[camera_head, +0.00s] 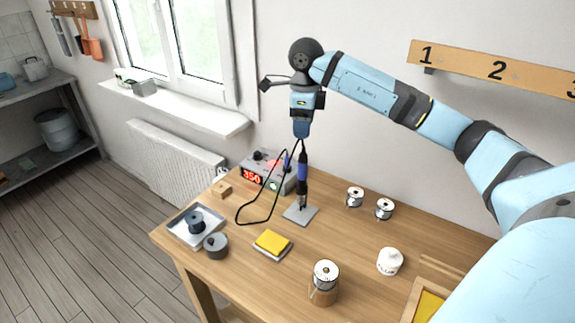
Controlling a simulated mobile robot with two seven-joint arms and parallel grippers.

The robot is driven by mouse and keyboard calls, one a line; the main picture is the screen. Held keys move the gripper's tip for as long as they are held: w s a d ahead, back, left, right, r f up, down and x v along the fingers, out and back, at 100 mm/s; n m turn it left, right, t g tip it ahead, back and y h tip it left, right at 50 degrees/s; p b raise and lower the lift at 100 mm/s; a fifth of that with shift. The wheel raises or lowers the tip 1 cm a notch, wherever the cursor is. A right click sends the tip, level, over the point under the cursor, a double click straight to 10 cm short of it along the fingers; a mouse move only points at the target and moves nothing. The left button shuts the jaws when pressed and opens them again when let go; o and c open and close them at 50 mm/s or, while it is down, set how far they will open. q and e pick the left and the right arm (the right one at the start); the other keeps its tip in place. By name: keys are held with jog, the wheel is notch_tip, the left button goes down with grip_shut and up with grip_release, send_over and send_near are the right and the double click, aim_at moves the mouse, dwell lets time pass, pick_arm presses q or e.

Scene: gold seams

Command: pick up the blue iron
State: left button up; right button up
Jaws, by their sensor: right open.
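The blue iron (303,171) is a soldering iron with a blue-and-black handle and a black cord. It stands upright, tip down, on a small grey plate (291,217) on the wooden table. My right gripper (302,138) points straight down just above the top of the iron. It is open; its fingers are small here, and I cannot tell whether they touch the handle. The soldering station (262,176), with a red 350 display, is behind and left of the iron. My left gripper is not in view.
A yellow sponge (272,242), a tray (183,230) with a dark spool, and a grey round piece (215,245) are at the left. Solder spools (355,197) and a white jar (390,262) are at the right. The cord loops left of the iron.

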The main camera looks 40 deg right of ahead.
aim_at(303, 156)
jog(key=shift+w+f, duration=0.15)
jog(key=f, duration=0.7)
jog(key=shift+s+d+p, duration=0.1)
jog(key=shift+s+p, duration=0.2)
jog(key=shift+w+f, duration=0.1)
jog(key=shift+f, duration=0.65)
jog(key=f, duration=0.3)
jog(key=f+p, duration=0.1)
jog(key=shift+d+f, duration=0.3)
jog(key=shift+f, duration=0.1)
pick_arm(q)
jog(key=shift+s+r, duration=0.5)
pick_arm(e)
jog(key=c, duration=1)
